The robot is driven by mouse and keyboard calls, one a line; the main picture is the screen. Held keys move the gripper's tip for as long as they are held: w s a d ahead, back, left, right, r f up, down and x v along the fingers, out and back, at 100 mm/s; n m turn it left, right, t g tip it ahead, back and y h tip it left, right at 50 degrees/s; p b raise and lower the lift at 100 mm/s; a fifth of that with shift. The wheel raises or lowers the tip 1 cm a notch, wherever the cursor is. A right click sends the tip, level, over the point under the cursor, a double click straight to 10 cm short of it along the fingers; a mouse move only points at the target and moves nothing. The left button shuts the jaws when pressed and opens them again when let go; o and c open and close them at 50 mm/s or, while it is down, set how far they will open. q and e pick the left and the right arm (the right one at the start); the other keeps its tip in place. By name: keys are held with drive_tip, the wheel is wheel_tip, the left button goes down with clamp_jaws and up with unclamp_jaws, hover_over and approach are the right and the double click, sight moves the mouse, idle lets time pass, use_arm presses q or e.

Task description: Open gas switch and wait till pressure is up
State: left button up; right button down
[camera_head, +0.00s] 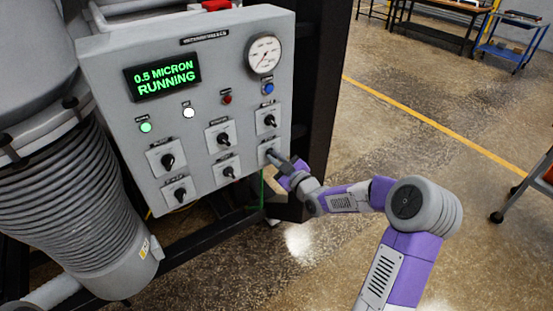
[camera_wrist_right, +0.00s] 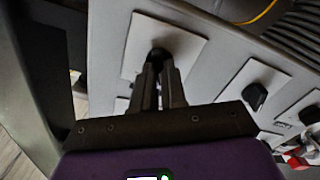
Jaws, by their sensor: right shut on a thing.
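The grey control panel (camera_head: 110,60) carries several black rotary switches on white plates. My right gripper (camera_head: 274,157) is at the lower right switch (camera_head: 267,150), whose label is too small to read. In the right wrist view, the fingers of my right gripper (camera_wrist_right: 160,75) are closed around the black knob (camera_wrist_right: 159,54) of that switch. The knob is partly hidden by the fingers. The display (camera_head: 162,78) reads "0.5 MICRON RUNNING" in green. The round pressure gauge (camera_head: 264,55) is at the upper right of the panel. My left gripper is not in view.
A green lamp (camera_head: 145,127) and a white lamp (camera_head: 188,113) look lit. A ribbed grey cylinder (camera_head: 75,210) stands left of the panel. A dark frame post (camera_head: 325,80) is close on the right. Open floor lies beyond, with a blue cart (camera_head: 507,40) far back.

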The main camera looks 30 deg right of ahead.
drive_tip(key=shift+m, duration=0.4)
drive_tip(key=m, duration=0.4)
drive_tip(key=m+p, duration=0.1)
drive_tip(key=m, duration=0.3)
drive_tip(key=shift+d, duration=0.15)
drive_tip(key=shift+m+p, duration=0.55)
drive_tip(key=shift+m, duration=1.25)
drive_tip(key=c, duration=1.2)
unclamp_jaws()
